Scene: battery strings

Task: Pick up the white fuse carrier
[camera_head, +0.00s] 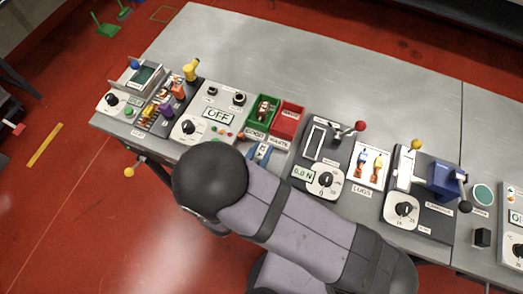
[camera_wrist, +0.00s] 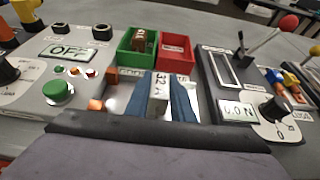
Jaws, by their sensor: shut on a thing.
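The white fuse carrier (camera_wrist: 160,84) is a small white block with dark characters on its face, in the middle of the wrist view. My gripper (camera_wrist: 160,100) has its blue fingers on either side of it and is shut on it. The carrier is in front of the green and red bins. In the head view my gripper (camera_head: 260,153) shows only as blue fingers below the bins. My arm hides much of the area there, and I cannot tell whether the carrier touches the table.
A green bin (camera_wrist: 122,62) holds brown pieces; a red bin (camera_wrist: 189,61) stands right of it. A panel reading OFF (camera_wrist: 68,50) with a green button is on the left. A dial panel with a red-knobbed lever (camera_head: 360,126) is on the right.

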